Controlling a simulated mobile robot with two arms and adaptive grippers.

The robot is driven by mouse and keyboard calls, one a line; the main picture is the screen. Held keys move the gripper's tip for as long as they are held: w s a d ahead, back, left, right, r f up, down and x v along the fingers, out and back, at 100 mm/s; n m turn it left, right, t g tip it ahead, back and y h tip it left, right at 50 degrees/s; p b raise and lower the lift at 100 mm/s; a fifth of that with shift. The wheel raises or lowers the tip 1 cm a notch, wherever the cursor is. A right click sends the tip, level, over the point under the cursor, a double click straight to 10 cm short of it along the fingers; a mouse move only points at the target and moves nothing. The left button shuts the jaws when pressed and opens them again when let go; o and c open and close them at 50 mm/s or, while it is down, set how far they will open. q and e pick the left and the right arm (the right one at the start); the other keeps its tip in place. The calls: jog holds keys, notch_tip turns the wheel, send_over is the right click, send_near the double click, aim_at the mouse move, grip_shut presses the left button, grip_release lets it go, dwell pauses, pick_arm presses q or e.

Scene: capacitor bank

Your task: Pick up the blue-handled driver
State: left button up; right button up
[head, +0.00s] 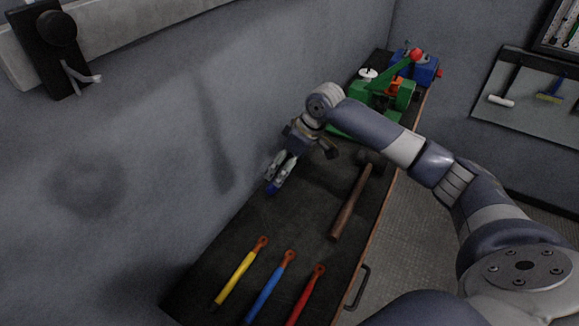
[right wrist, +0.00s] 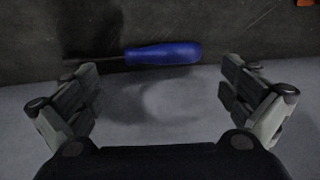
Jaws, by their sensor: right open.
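The blue-handled driver (right wrist: 162,53) lies on the dark bench top, close to the grey wall. In the right wrist view its handle is crosswise, just beyond the fingertips, and its dark shaft points left. In the head view a bit of its blue handle (head: 271,188) shows below the fingers. My right gripper (head: 281,174) is over the bench beside the wall. It also shows in the right wrist view (right wrist: 160,82), with its fingers wide apart and nothing between them. My left gripper is not in view.
A hammer (head: 350,204) lies right of the gripper on the bench top (head: 285,222). Yellow (head: 236,277), blue (head: 267,292) and red (head: 305,297) tools lie at the near end. A green device (head: 388,97) and a blue one (head: 424,71) stand at the far end.

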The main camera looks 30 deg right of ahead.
jog(key=x, duration=0.1)
jog(key=p+x, duration=0.1)
jog(key=x, duration=0.1)
jog(key=p+x, duration=0.1)
jog(key=shift+w+a+f, duration=0.1)
jog(key=shift+a+f, duration=0.2)
jog(key=shift+a, duration=0.05)
jog(key=shift+w+f, duration=0.1)
jog(key=shift+f, duration=0.25)
jog(key=c, duration=1.1)
